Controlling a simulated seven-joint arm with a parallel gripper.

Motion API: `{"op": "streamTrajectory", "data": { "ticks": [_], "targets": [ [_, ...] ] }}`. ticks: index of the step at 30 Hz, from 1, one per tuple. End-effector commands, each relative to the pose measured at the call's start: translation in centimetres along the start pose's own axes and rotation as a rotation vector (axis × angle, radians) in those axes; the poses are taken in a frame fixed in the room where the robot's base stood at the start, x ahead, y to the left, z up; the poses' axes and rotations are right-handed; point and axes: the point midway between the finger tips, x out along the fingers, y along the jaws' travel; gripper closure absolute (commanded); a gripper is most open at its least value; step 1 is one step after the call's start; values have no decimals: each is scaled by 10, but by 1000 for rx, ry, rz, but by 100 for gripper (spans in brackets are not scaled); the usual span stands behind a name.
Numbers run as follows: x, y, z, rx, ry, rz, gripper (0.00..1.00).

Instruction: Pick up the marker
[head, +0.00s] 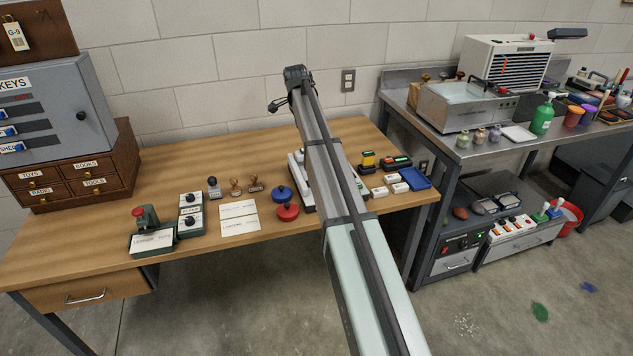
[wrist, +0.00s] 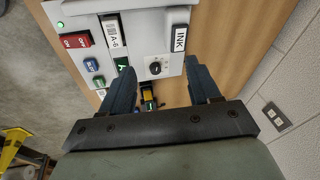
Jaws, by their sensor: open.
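I cannot make out the marker for certain in either view. Slender coloured sticks (head: 606,97) at the far right of the metal bench are too small to tell. My gripper (wrist: 158,68) is open and empty in the wrist view, its two dark fingers apart. It is over a pale control panel (wrist: 75,18) on the wooden table, with red and blue buttons, a knob and an INK label. In the head view my arm crosses the table and hides most of this panel and the gripper's fingers.
On the wooden table (head: 165,170) stand stamps (head: 236,187), a red round pad (head: 287,212), white cards (head: 240,226) and a blue tray (head: 414,178). A grey key cabinet (head: 60,105) stands left. A green bottle (head: 543,116) stands on the bench at right.

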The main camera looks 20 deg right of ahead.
Motion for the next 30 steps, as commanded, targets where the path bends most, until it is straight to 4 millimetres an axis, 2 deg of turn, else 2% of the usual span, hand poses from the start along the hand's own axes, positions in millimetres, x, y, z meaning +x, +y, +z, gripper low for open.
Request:
{"op": "streamTrajectory", "data": {
  "ticks": [1,3,7,14,27,30],
  "targets": [
    [7,18,-6,46,-46,53,38],
    [12,36,-10,95,-100,114,38],
    [16,56,-13,147,-160,184,38],
    [27,65,-11,162,-179,208,38],
    [92,77,2,160,-177,206,38],
    [98,78,3,160,-176,206,38]
  ]
}}
